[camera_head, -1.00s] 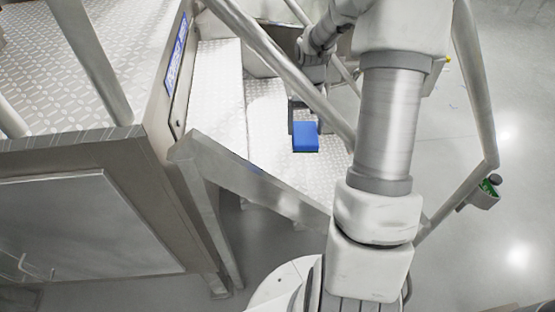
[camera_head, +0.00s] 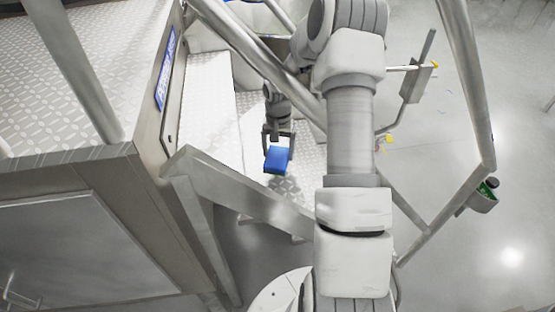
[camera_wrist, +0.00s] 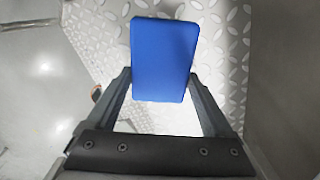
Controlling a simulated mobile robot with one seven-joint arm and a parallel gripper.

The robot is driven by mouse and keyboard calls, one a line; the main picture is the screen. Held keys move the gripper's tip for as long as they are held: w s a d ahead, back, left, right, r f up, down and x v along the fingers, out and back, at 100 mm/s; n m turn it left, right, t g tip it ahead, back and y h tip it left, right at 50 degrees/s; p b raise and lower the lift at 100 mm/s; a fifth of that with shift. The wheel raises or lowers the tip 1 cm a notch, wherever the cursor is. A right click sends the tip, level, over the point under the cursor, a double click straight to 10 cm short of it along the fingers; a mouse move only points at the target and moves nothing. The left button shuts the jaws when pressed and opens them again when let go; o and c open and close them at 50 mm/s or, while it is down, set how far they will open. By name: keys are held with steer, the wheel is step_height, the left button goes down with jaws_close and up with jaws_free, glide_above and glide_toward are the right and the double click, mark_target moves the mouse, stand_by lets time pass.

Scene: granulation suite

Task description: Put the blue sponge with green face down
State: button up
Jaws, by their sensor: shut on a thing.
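The blue sponge (camera_head: 277,160) is held in my gripper (camera_head: 278,146), over the metal tread-plate steps (camera_head: 305,150). In the wrist view the blue sponge (camera_wrist: 163,58) sits between the two fingers of my gripper (camera_wrist: 160,85), which are shut on its sides. Its broad blue side faces the wrist camera. Its green face is not clearly visible in either view. The patterned tread plate (camera_wrist: 228,30) shows behind the sponge, and I cannot tell how large the gap between them is.
Slanted metal handrails (camera_head: 262,60) cross near my arm. A raised tread-plate platform (camera_head: 60,90) with a blue sign (camera_head: 166,68) stands at left. A small holder with a green item (camera_head: 484,194) is on the right rail. Open grey floor (camera_head: 490,250) lies at right.

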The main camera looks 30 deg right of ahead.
mark_target(278, 160)
steer(key=shift+f, duration=2)
steer(key=shift+f, duration=0.1)
steer(key=shift+f, duration=0.2)
steer(key=o, duration=1.2)
steer(key=shift+r, duration=0.1)
step_height(278, 160, up, 12)
steer(key=shift+r, duration=0.2)
